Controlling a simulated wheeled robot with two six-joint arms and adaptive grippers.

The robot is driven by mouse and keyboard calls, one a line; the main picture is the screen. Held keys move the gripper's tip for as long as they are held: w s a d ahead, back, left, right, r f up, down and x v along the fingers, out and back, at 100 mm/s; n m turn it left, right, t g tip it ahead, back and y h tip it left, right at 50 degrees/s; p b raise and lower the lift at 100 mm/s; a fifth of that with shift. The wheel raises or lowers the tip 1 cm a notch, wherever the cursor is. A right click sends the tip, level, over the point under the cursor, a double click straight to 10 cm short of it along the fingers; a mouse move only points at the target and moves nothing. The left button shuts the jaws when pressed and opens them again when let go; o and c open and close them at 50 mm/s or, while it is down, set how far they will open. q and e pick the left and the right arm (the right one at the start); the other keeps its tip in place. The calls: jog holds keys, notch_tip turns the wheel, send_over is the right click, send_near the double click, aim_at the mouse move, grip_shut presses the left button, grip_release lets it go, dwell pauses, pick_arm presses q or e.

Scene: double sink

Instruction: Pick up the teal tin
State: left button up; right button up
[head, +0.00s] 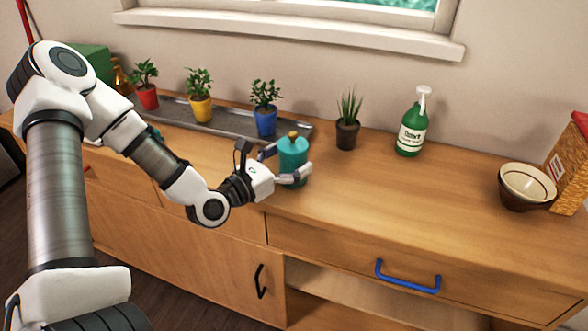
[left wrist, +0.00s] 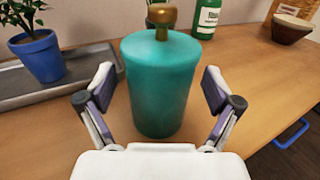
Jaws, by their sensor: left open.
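The teal tin (head: 293,156) stands upright on the wooden counter, with a brown knob on its lid. My left gripper (head: 288,166) is at the tin, with its fingers around the tin's sides. In the left wrist view the tin (left wrist: 160,85) stands between the two open fingers of the left gripper (left wrist: 159,92). A gap shows between each finger and the tin, so they look apart from it. The tin's base rests on the counter. My right gripper is not in view.
A grey tray (head: 225,122) with potted plants lies behind the tin. A dark pot with a spiky plant (head: 347,130), a green soap bottle (head: 412,128) and a bowl (head: 525,187) stand to the right. The counter (head: 400,200) is clear at front right. A blue drawer handle (head: 407,283) sticks out below.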

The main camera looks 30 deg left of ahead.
pick_arm(q)
jog(key=shift+w+d, duration=0.1)
jog(key=shift+w, duration=0.45)
jog(key=c, duration=1.3)
jog(key=shift+r, duration=0.1)
